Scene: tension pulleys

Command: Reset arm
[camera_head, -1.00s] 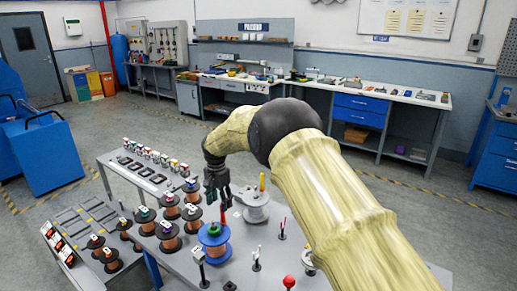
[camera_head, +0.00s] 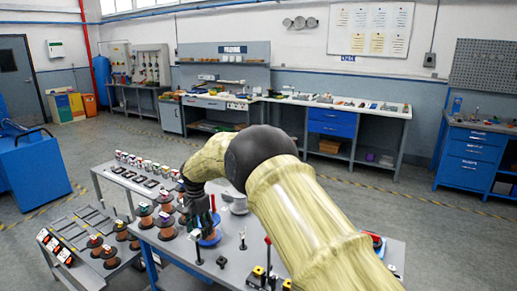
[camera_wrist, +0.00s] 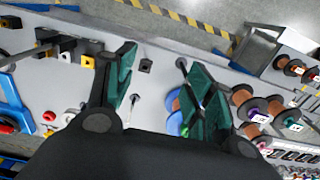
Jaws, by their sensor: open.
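My gripper (camera_head: 196,217) hangs over the grey table (camera_head: 172,247) in the head view, near the spools. Its dark green fingers are apart and empty in the wrist view (camera_wrist: 158,92), with only bare table and small fittings between them. A spool with a blue base (camera_head: 209,237) is partly hidden behind the fingers in the head view; in the wrist view a copper-coloured spool with a blue and green top (camera_wrist: 174,112) lies beside the right finger. I cannot tell whether finger and spool touch.
Several copper spools (camera_head: 165,228) stand left of my gripper. A red-knobbed lever (camera_head: 267,241) and small black and yellow fittings (camera_head: 258,272) stand on the table's right part. Workbenches (camera_head: 330,123) line the back wall, with open floor before them.

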